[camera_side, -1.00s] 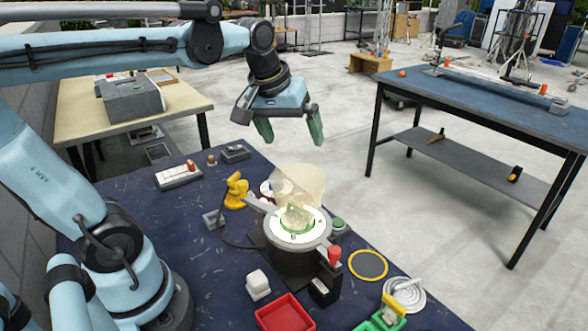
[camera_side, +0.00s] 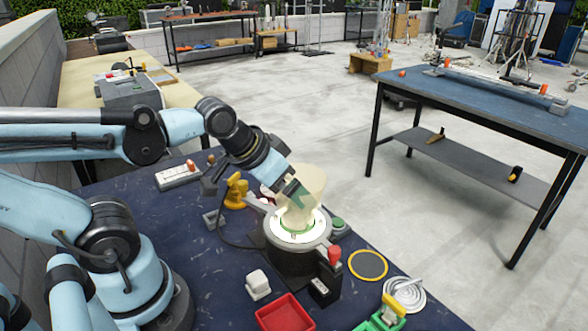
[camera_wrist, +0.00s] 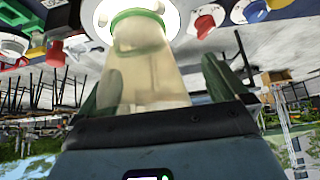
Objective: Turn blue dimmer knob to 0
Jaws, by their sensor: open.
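A black round dimmer-like base (camera_side: 292,262) stands on the dark blue table with a bright white disc (camera_side: 312,236) on top. A pale, see-through cone-like piece (camera_side: 312,178) rises from the disc; a green ring (camera_wrist: 138,14) circles its disc end in the wrist view. My gripper (camera_side: 292,198) is tilted down over the disc, overlapping the cone in the side view. Contact at the tips is hidden.
A red-topped lever (camera_side: 334,254) and a green button (camera_side: 338,224) stand right of the base. A yellow figure-like object (camera_side: 236,191) is behind left.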

